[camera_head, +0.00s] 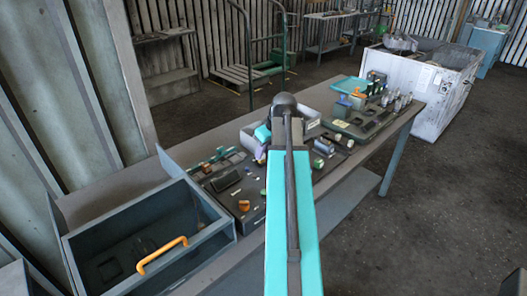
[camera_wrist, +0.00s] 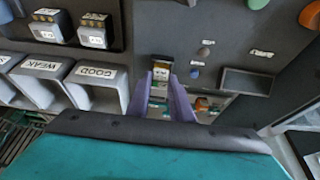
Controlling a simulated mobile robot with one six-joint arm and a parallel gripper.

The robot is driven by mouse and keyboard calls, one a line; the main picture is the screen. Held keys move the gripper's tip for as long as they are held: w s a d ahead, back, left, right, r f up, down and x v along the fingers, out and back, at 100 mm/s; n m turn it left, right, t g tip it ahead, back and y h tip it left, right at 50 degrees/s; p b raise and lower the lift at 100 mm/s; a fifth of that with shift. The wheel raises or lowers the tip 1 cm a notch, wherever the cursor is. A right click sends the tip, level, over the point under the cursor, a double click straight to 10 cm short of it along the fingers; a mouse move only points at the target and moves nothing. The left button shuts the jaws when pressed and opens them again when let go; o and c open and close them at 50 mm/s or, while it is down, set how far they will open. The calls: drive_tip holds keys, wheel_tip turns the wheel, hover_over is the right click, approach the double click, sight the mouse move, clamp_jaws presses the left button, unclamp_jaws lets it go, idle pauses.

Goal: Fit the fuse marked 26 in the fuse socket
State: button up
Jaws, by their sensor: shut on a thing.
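My gripper (camera_wrist: 162,88), with two purple fingers, points away from the camera in the wrist view. It is shut on a small dark block with a pale and yellow end (camera_wrist: 161,67), which shows between the fingertips. This looks like a fuse, but no number can be read on it. I cannot tell whether the block touches the dark panel (camera_wrist: 222,20) beyond it. I cannot make out the fuse socket for certain. In the head view my arm hides most of the gripper and what it holds.
Bins labelled WEAK (camera_wrist: 40,66) and GOOD (camera_wrist: 97,72) stand left of the fingers, near two labelled grey blocks (camera_wrist: 96,33). A rectangular frame (camera_wrist: 247,82) lies to the right.

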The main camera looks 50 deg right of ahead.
drive_tip(key=shift+f, duration=0.6)
drive_tip(key=o, duration=0.9)
drive_tip(key=shift+b, duration=0.3)
drive_tip(key=shift+b+v, duration=1.45)
drive_tip(key=shift+v, duration=5.5)
